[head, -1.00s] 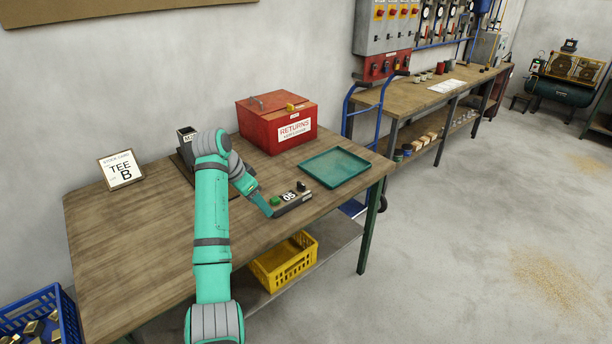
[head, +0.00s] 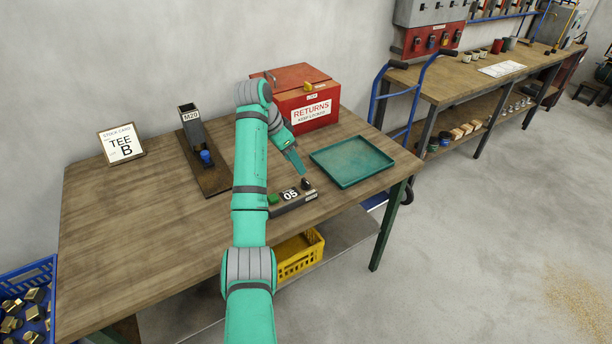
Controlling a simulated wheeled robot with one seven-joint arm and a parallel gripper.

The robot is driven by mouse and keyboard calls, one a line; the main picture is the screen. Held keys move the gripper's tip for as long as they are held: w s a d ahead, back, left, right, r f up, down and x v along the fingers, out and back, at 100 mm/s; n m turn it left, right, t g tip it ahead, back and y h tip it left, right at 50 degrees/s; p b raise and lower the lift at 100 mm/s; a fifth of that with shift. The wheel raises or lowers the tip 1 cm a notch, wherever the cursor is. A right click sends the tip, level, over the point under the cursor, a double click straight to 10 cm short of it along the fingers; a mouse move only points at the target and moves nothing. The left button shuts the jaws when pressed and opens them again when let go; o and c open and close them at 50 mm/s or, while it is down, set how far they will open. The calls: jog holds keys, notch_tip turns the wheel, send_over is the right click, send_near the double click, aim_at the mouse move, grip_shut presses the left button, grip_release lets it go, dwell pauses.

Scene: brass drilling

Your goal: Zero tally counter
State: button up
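The tally counter (head: 290,196) is a small dark box near the front right of the wooden bench (head: 120,215). Its display reads 05. A green button (head: 272,198) is at its left end and a black knob (head: 306,184) at its right end. My gripper (head: 301,172) points down, with its tip just above and behind the black knob. I cannot tell whether it touches the knob. The fingers are too small in view to tell whether they are open or shut.
A green tray (head: 352,160) lies right of the counter. Behind stands a red returns box (head: 311,110). Left are a gauge stand (head: 190,125) with a blue part and a stock card (head: 121,144) reading TEE B. The bench's left side is clear.

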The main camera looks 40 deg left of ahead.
aim_at(306, 181)
jog(key=x, duration=1)
jog(key=shift+s+f, duration=0.1)
jog(key=shift+s, duration=0.05)
jog(key=c, duration=1.1)
